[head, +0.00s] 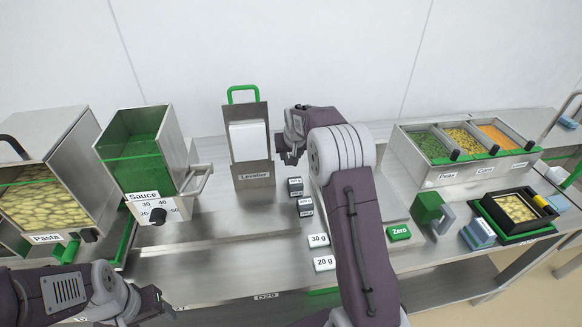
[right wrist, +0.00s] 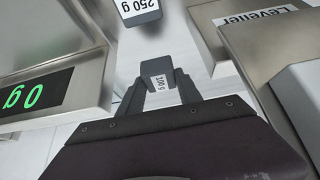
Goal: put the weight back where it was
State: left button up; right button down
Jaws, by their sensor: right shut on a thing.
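In the right wrist view my right gripper (right wrist: 158,92) is shut on a small dark grey weight (right wrist: 156,68) with a white label that seems to read 100 g. The weight sits between the fingertips. In the head view my right gripper (head: 290,156) is beside the Leveller, and the held weight is not clearly seen there. A dark weight marked 250 g (right wrist: 138,10) is just beyond it in the right wrist view. In the head view, several dark weights (head: 304,204) stand in a row on the counter. My left gripper (head: 152,303) is low at the left, its jaws unclear.
The steel Leveller (head: 254,172) stands left of the right gripper. A display reading 0 g (right wrist: 22,97) is at the left in the right wrist view. White 30 g (head: 318,240) and 20 g (head: 324,263) blocks and the green Zero button (head: 398,232) lie near the front.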

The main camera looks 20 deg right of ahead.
notch_tip(320, 180, down, 5)
jog(key=shift+f+b, duration=0.2)
jog(key=shift+b, duration=0.25)
jog(key=shift+r, duration=0.1)
jog(key=c, duration=0.8)
grip_release()
